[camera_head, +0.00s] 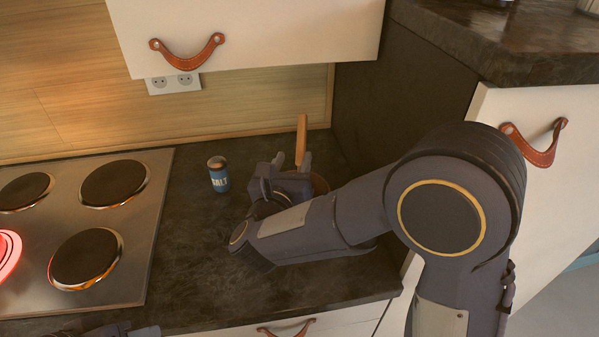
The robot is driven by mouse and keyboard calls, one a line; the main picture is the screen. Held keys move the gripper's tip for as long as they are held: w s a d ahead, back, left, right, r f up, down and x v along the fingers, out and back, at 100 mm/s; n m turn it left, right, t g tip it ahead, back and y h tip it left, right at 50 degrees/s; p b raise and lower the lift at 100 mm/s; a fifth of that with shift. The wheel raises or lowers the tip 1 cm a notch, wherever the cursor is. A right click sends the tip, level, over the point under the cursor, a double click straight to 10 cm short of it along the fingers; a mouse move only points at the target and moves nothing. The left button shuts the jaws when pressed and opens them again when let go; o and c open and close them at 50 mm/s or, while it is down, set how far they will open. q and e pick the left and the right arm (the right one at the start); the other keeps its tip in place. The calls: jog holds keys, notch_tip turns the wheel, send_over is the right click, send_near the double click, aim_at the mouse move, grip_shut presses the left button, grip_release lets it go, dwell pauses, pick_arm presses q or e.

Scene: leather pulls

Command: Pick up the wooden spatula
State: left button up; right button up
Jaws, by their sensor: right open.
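The wooden spatula (301,138) stands nearly upright on the counter's back right, close to the wall. Only its upper part shows; its lower end is hidden behind my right gripper (284,168). My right gripper is open, its fingers pointing toward the back wall. The spatula rises just behind the right-hand finger; I cannot tell whether they touch. Part of my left gripper (130,330) shows at the bottom edge, and its jaws cannot be made out.
A brown rounded rim (320,184) shows partly behind my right gripper. A blue salt shaker (218,174) stands left of it. The stove (150,225) is at left, with one plate (8,252) glowing red. A cabinet (250,45) hangs above; a tall dark side panel (385,105) bounds the right.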

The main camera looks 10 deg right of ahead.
aim_at(300, 143)
jog(key=p+x, duration=0.3)
jog(key=x, duration=0.4)
jog(key=shift+a, duration=0.1)
jog(key=shift+w+f, duration=0.15)
jog(key=shift+w, duration=0.1)
grip_shut()
